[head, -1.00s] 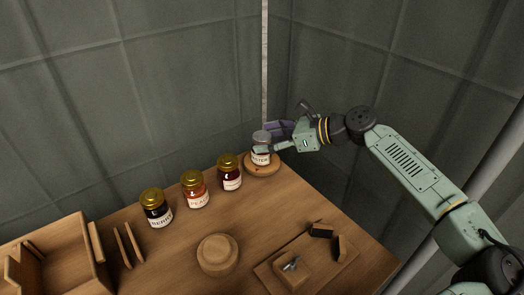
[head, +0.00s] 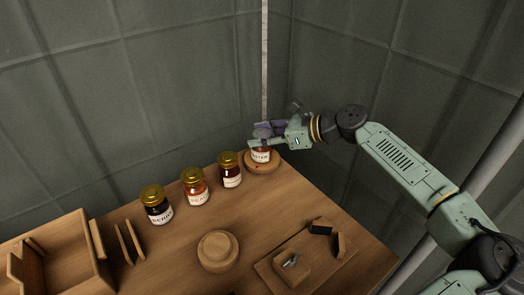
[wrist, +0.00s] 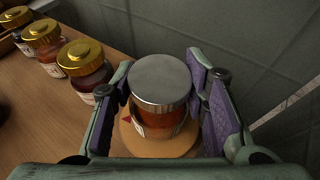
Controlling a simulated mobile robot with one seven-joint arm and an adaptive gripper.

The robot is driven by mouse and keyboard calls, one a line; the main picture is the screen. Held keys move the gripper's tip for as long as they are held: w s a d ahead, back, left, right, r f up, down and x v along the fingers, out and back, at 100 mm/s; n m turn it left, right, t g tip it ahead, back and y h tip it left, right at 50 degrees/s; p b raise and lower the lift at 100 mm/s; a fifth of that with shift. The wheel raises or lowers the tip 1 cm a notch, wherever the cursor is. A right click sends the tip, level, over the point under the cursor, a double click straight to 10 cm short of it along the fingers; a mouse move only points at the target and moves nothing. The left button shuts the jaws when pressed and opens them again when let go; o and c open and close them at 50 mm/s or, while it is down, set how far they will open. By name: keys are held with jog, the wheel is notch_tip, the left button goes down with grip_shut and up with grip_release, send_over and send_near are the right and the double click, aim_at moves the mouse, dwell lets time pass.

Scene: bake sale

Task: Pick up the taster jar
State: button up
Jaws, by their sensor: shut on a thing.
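The taster jar (head: 261,154) has a silver lid, a white label and orange-red contents. It stands upright at the round wooden stand (head: 275,164) near the table's back corner. In the wrist view the taster jar (wrist: 160,84) is between the purple-padded fingers of my gripper (wrist: 165,95), which is shut on it. The stand (wrist: 165,149) shows directly below; I cannot tell whether the jar's base touches it. In the head view my gripper (head: 263,138) covers much of the jar's lid.
Three gold-lidded jars, a dark one (head: 156,206), an orange one (head: 195,188) and a dark red one (head: 229,170), stand in a row to the left. A round wooden block (head: 218,250), a wooden board (head: 265,267) and a crate (head: 75,240) are nearer. Walls stand close behind.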

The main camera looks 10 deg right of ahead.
grip_shut()
jog(key=shift+r, duration=0.1)
dwell(0.4)
